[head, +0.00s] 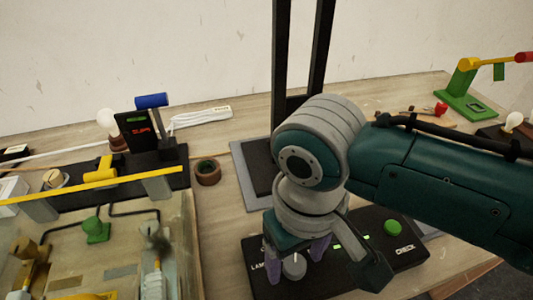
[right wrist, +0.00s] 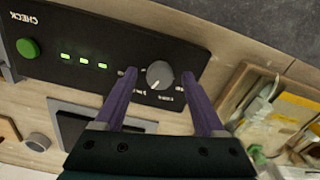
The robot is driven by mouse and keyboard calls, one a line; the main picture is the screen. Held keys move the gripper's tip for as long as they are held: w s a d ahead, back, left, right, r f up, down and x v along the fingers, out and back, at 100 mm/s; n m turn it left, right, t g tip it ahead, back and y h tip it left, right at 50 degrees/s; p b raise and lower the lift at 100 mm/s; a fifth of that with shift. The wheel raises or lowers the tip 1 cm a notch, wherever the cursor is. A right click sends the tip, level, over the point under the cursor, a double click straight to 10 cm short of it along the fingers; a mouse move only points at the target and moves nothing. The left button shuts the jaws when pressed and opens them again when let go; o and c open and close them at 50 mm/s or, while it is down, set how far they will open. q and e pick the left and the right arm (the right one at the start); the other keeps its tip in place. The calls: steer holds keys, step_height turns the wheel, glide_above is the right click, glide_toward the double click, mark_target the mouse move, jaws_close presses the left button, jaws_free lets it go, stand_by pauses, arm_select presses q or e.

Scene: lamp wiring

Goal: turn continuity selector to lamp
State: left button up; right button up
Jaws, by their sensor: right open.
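The continuity selector is a grey round knob (head: 294,266) on a black control box (head: 410,254), and the right wrist view shows it with a pale pointer mark (right wrist: 159,75). Small white lettering surrounds it; part of a word starting "LAM" shows to its left in the head view. My right gripper (head: 295,257) is open above the box, its purple fingers (right wrist: 159,86) on either side of the knob. In the right wrist view gaps show between the fingers and the knob. I cannot tell how deep the fingertips reach. My left gripper is not in view.
The box carries a green CHECK button (head: 392,227) and lit green lights (right wrist: 84,61). A dark square plate (head: 258,172) lies behind it.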

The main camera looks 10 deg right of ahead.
steer(key=shift+c, duration=0.4)
jaws_close()
steer(key=shift+r+n, duration=0.1)
steer(key=shift+n, duration=0.3)
steer(key=n+p, duration=0.2)
steer(key=shift+n, duration=0.3)
steer(key=n+p, duration=0.1)
steer(key=n, duration=0.3)
steer(key=shift+n, duration=0.3)
steer(key=n, duration=0.5)
steer(key=shift+p, duration=0.4)
steer(key=shift+n, duration=2.5)
